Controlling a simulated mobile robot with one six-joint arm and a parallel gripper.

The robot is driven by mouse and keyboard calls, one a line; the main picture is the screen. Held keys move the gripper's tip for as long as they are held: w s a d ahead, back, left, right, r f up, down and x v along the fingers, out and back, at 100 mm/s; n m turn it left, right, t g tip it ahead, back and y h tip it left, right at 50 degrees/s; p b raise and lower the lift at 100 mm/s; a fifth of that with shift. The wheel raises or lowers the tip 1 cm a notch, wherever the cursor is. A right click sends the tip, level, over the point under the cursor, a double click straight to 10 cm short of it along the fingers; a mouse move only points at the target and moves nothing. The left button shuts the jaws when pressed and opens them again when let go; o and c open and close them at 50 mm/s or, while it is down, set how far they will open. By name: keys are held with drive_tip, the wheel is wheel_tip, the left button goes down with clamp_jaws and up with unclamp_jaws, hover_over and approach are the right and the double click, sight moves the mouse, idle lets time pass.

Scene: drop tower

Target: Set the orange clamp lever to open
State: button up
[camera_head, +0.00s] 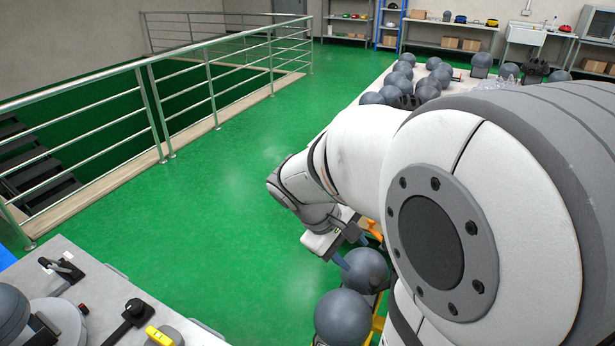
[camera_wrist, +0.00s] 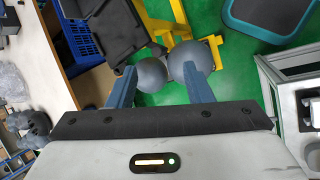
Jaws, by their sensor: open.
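I cannot pick out the orange clamp lever for certain in either view. Orange-yellow parts of a frame (camera_wrist: 155,28) show beyond my gripper in the wrist view, and bits of orange show behind my wrist in the head view. My gripper (camera_head: 351,250) points down and away from me, above two grey spheres (camera_head: 342,317). In the wrist view its two blue-grey fingers are wide apart, and my gripper (camera_wrist: 160,69) is open. Nothing is visibly held. Two grey spheres (camera_wrist: 190,58) show beyond the fingertips; whether they touch them I cannot tell.
A grey bench (camera_head: 85,270) at lower left carries black levers and a yellow-handled part (camera_head: 158,335). Several grey spheres lie on a long table (camera_head: 375,78) at upper right. A metal railing (camera_head: 205,60) guards a stair opening. The green floor between is clear. My arm hides the right side.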

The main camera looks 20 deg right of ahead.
drive_tip(key=w+d+f+n+t+h+b, duration=0.1)
drive_tip(key=w+d+f+n+h+b, duration=0.2)
drive_tip(key=w+d+f+n+h, duration=0.95)
drive_tip(key=w+d+f+n+t+y, duration=0.1)
drive_tip(key=w+d+f+n+t, duration=0.35)
drive_tip(key=w+f, duration=0.45)
drive_tip(key=shift+t, duration=0.35)
drive_tip(key=x, duration=0.2)
drive_tip(key=p+x, duration=0.1)
drive_tip(key=x, duration=0.4)
drive_tip(key=shift+w, duration=0.3)
drive_tip(key=shift+r, duration=0.1)
clamp_jaws()
